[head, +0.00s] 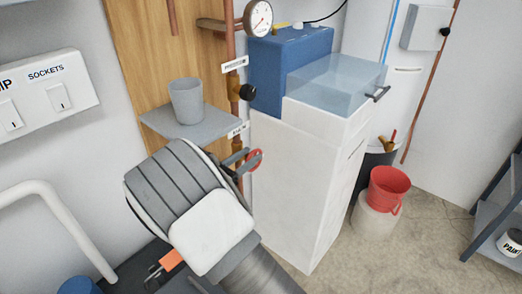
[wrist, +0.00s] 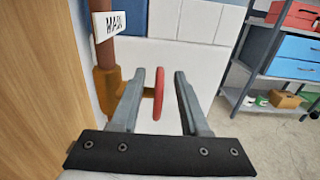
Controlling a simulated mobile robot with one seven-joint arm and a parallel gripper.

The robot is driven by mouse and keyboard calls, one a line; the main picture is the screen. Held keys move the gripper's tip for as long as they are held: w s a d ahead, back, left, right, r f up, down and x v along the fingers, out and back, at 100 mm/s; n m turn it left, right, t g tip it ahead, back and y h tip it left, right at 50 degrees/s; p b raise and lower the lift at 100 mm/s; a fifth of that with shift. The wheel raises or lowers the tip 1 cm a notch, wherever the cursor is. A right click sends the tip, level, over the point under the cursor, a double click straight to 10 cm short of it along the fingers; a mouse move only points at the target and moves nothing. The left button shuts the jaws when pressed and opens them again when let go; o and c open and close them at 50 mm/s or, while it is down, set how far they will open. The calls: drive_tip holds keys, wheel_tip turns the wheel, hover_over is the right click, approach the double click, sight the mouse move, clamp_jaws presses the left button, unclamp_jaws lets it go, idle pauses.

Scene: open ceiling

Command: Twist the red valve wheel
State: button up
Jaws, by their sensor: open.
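The red valve wheel (wrist: 158,100) is seen edge-on in the wrist view, on a brass valve body (wrist: 108,88) on a copper pipe. My gripper (wrist: 160,74) is open, with one finger on each side of the wheel. Gaps show between the wheel and both fingers in this view. In the head view the wheel (head: 256,160) shows at the fingertips of my gripper (head: 243,164). The fingers and my arm hide part of the wheel and the lower pipe there.
A grey shelf (head: 190,125) with a grey cup (head: 186,100) is left of the pipe. A white cabinet (head: 290,190) with a blue box (head: 280,65) stands close on the right. A red bucket (head: 388,190) and open floor lie farther right.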

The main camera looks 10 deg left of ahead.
drive_tip(key=x, duration=0.5)
drive_tip(key=shift+w+d+b, duration=0.2)
drive_tip(key=shift+w+b, duration=0.15)
clamp_jaws()
